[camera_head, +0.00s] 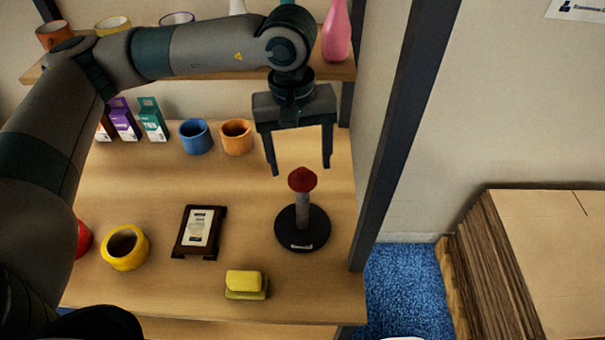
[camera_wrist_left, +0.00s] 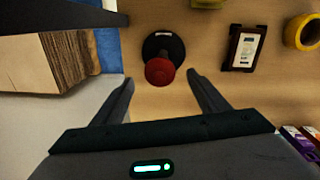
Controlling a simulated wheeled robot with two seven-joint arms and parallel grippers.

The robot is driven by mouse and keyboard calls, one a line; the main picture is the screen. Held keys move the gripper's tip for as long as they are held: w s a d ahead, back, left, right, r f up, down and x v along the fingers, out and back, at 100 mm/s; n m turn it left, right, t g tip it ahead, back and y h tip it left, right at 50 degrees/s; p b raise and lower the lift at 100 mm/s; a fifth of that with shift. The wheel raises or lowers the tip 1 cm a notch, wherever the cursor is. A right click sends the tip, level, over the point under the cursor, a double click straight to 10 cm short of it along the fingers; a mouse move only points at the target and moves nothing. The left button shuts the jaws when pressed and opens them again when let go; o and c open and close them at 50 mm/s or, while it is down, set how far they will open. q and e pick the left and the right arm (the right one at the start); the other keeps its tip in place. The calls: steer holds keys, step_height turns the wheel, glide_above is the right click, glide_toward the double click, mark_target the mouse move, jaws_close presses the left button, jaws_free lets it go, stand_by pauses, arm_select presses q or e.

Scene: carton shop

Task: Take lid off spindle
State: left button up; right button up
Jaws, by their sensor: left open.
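A red lid (camera_head: 302,179) sits on top of a grey upright spindle (camera_head: 302,208) with a round black base (camera_head: 302,230) on the wooden shelf. My left gripper (camera_head: 301,171) is open and empty, its fingers pointing down, close above and behind the lid in the head view. In the left wrist view the red lid (camera_wrist_left: 159,71) shows just ahead of the spread fingertips (camera_wrist_left: 160,80), roughly centred between them and apart from both. The spindle's post is mostly hidden under the lid there. My right gripper does not show.
A framed card (camera_head: 200,231), a yellow cup (camera_head: 124,247) and a yellow block (camera_head: 246,284) share the shelf. Blue (camera_head: 195,137) and orange (camera_head: 236,137) cups stand behind. A dark post (camera_head: 400,130) rises on the right, with stacked cardboard (camera_head: 510,260) beyond.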

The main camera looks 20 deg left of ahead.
mark_target(301, 170)
arm_select(q)
steer(key=shift+w+f+p, duration=0.1)
steer(key=shift+f+p, duration=0.2)
steer(key=shift+p, duration=0.1)
step_height(301, 170, down, 2)
steer(key=shift+w+p, duration=0.1)
steer(key=shift+p, duration=0.45)
steer(key=shift+f, duration=0.65)
steer(key=c, duration=1.1)
